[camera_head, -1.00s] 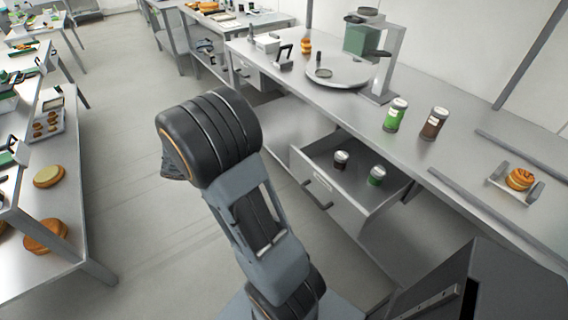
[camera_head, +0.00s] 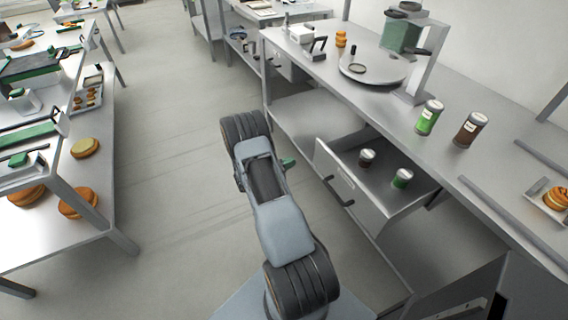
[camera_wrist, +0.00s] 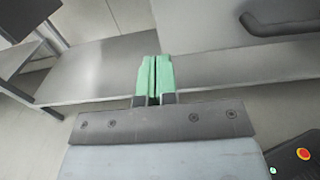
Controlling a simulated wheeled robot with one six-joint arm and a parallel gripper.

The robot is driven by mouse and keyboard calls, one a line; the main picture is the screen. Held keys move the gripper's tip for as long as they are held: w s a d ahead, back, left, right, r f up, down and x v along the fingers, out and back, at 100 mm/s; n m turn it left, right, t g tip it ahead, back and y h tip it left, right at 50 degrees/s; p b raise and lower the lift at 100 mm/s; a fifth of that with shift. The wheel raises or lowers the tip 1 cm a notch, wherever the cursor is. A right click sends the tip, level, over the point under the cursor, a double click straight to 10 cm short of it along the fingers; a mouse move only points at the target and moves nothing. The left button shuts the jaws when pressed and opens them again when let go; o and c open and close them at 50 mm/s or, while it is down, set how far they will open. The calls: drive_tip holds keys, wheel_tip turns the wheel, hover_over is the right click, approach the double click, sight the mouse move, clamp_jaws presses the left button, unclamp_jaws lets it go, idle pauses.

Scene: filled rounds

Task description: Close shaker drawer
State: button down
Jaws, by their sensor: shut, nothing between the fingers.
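The shaker drawer (camera_head: 345,187) is pulled out under the steel counter at the right, in the head view. A dark-lidded shaker (camera_head: 366,158) and a green shaker (camera_head: 402,178) stand inside it. Its dark handle (camera_head: 337,191) is on the front panel. In the wrist view the drawer front with the handle (camera_wrist: 283,22) fills the upper right. My gripper (camera_wrist: 154,62) has green fingers that are shut and empty. It is left of the drawer front and apart from it. In the head view only a green fingertip (camera_head: 289,162) shows past my arm.
On the counter (camera_head: 385,101) stand a green shaker (camera_head: 429,117), a brown shaker (camera_head: 469,130), a round plate (camera_head: 385,72) and a press (camera_head: 404,35). A lower shelf (camera_head: 312,118) lies under it. A table with buns (camera_head: 85,148) is at left. The aisle floor is clear.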

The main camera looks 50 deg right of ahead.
sight(315, 152)
drive_tip(key=p+x, duration=0.1)
drive_tip(key=x, duration=0.8)
